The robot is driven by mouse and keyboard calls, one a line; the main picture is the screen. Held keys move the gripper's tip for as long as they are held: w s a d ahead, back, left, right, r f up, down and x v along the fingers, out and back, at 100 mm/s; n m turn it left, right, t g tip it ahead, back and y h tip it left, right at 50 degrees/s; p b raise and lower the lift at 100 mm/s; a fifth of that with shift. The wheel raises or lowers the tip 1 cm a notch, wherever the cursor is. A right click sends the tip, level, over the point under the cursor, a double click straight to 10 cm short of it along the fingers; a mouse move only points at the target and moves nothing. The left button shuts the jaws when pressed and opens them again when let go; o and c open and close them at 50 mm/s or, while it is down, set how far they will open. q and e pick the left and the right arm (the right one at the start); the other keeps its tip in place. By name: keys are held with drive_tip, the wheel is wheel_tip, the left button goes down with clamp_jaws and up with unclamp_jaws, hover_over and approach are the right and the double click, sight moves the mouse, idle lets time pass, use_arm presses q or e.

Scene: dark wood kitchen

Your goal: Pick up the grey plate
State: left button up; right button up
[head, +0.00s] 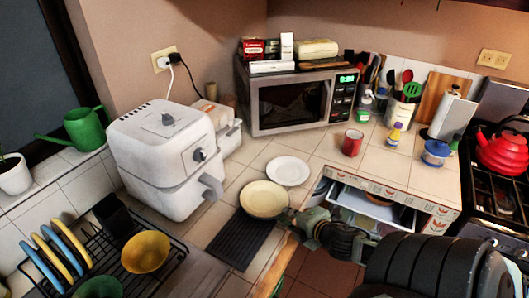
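A pale, whitish-grey plate (288,170) lies flat on the tiled counter. A cream plate (264,200) lies nearer to me, by the far end of a dark ridged mat (238,242). Neither looks plainly grey. My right gripper (287,216) reaches in from the lower right, with its tips at the right edge of the cream plate. The fingers are small and dark here, so I cannot tell whether they are open or grip the rim. My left gripper is out of view.
A white air fryer (165,155) stands left of the plates and a microwave (292,97) behind them. A red mug (352,142) is to the right. An open drawer (375,206) juts out beyond my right arm. A dish rack (101,238) is at lower left.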

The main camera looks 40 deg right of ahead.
drive_tip(key=shift+x, duration=1.05)
drive_tip(key=shift+f, duration=0.1)
clamp_jaws()
drive_tip(key=shift+w+r, duration=0.1)
drive_tip(key=shift+r, duration=0.15)
